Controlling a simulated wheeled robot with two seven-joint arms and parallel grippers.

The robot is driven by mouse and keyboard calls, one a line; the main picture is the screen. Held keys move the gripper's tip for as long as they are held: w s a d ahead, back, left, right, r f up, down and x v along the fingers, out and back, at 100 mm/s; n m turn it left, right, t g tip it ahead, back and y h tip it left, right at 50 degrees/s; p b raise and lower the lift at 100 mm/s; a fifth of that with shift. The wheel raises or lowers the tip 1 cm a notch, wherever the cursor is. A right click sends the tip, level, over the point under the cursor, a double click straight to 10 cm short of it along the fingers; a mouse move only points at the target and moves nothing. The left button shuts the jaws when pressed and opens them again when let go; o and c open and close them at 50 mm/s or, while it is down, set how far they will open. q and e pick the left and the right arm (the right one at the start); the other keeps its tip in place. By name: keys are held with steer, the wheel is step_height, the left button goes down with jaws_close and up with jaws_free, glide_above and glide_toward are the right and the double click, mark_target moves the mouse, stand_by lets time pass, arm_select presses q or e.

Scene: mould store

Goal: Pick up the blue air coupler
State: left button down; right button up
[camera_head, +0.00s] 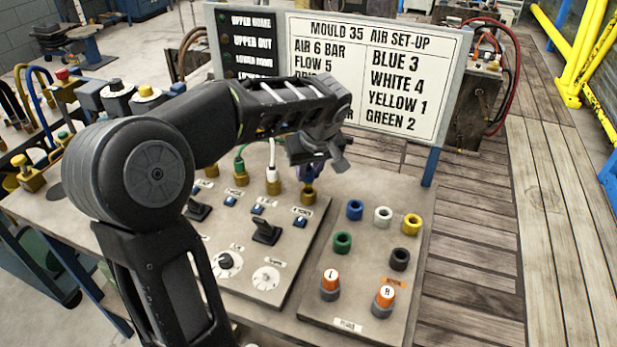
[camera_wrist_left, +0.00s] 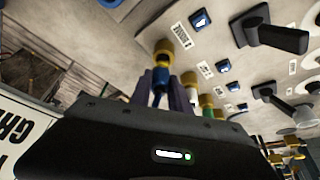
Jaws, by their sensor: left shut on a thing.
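My left gripper (camera_head: 311,172) reaches down over the far right of the control panel. It is shut on the blue air coupler, which is mostly hidden by the hand in the head view. In the left wrist view the fingers (camera_wrist_left: 162,92) close around the blue coupler (camera_wrist_left: 157,98), with a brass fitting (camera_wrist_left: 163,52) directly beyond it. The brass fitting (camera_head: 309,195) also shows at the panel under the fingers in the head view. I cannot tell whether coupler and fitting are apart. My right gripper is not in view.
A white coupler (camera_head: 272,176) and a green-hosed coupler (camera_head: 240,172) stand left of the gripper. A plate (camera_head: 372,290) with blue (camera_head: 354,209), white (camera_head: 383,216), yellow, green and black rings lies to the right. A set-up sign (camera_head: 368,75) stands close behind the hand.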

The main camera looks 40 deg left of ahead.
mark_target(308, 167)
arm_select(q)
step_height(308, 167, up, 8)
steer(key=shift+r, duration=0.1)
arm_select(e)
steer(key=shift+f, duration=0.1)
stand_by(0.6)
